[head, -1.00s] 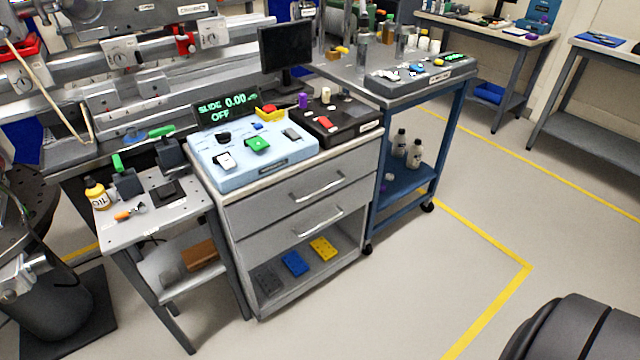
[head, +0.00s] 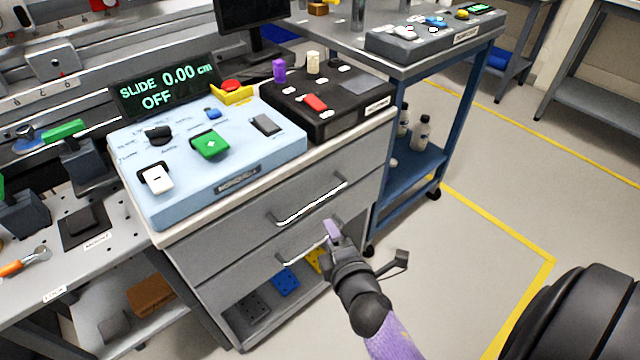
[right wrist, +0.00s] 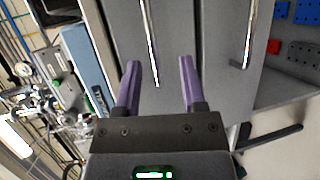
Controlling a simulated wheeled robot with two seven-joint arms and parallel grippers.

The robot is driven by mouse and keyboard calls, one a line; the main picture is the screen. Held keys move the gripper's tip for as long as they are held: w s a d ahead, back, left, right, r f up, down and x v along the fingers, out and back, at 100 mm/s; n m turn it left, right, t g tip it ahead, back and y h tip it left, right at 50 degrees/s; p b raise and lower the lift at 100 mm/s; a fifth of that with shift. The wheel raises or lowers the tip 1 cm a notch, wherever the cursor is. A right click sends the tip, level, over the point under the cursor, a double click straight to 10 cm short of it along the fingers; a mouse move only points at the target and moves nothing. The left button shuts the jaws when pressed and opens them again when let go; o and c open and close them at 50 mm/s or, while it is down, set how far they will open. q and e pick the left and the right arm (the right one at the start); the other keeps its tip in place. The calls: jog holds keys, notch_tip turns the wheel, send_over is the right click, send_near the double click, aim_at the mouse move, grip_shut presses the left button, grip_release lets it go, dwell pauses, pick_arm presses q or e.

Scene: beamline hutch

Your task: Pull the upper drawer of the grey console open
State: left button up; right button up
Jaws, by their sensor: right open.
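The grey console (head: 225,325) stands under a light blue control panel. Its upper drawer (head: 235,215) is flush with the console front and has a bar handle (head: 312,204). The lower drawer (head: 230,270) is also flush, with its own handle (head: 300,250). My right gripper (head: 333,230) is open and empty in front of the drawers, over the right end of the lower handle in the head view. In the right wrist view, the upper handle (right wrist: 150,40) shows between the two finger lines, beyond the fingertips (right wrist: 159,65). Contact is not visible. My left gripper is out of view.
The blue control panel (head: 280,150) and a black box (head: 350,125) sit on the console top. A blue cart (head: 400,195) stands close on the right, a small side table (head: 110,235) on the left.

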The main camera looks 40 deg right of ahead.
aim_at(318, 204)
jog(key=b+x, duration=0.1)
jog(key=x, duration=0.2)
jog(key=r+b+x, duration=0.1)
jog(key=x, duration=0.2)
jog(key=b+x, duration=0.1)
jog(key=x, duration=0.2)
jog(key=shift+w+d+r, duration=0.1)
jog(key=shift+w+d, duration=0.1)
jog(key=shift+w, duration=0.25)
jog(key=shift+c, duration=0.5)
grip_shut()
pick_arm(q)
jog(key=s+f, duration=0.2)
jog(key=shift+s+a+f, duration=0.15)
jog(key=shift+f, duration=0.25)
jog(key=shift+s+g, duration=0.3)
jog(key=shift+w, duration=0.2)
